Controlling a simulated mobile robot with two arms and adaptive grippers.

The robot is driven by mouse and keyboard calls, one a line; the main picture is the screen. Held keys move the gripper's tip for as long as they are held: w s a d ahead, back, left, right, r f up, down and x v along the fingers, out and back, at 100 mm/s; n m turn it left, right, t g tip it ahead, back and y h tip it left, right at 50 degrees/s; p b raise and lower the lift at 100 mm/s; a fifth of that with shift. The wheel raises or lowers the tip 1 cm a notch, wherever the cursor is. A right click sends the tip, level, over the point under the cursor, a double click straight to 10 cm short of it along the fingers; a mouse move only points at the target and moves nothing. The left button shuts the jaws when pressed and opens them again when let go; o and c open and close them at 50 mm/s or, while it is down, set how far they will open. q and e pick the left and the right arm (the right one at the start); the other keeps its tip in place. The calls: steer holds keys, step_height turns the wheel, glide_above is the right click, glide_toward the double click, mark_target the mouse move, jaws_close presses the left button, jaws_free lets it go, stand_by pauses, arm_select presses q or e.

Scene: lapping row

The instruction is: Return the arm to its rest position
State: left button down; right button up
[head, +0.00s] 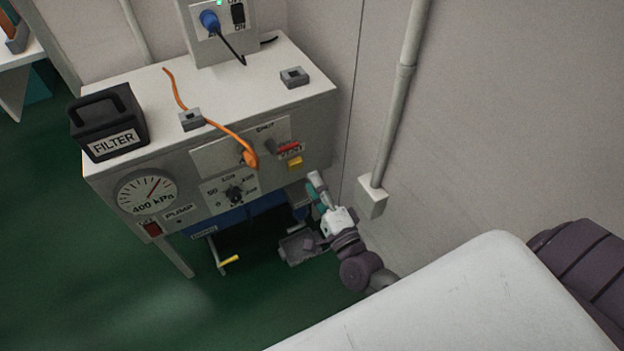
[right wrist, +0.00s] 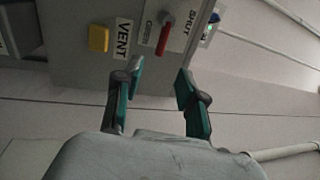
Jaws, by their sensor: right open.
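My right gripper (head: 316,187) is in front of the lower right of a grey pump cabinet (head: 320,110), near the wall. In the right wrist view its two teal fingers (right wrist: 160,82) stand apart with nothing between them. The cabinet's yellow VENT button (right wrist: 98,38) and red-handled valve (right wrist: 166,33) are beyond the fingertips. In the head view the yellow button (head: 295,162) and red handle (head: 288,148) are above the gripper, apart from it. My left gripper is in neither view.
A black FILTER box (head: 110,125) and an orange cable (head: 205,118) are on the cabinet. A gauge (head: 147,192) is on its front. A wall pipe (head: 400,90) runs down right of the gripper. Green floor (head: 90,270) is clear at lower left.

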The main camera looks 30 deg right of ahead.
steer(key=shift+a, duration=0.1)
stand_by(0.3)
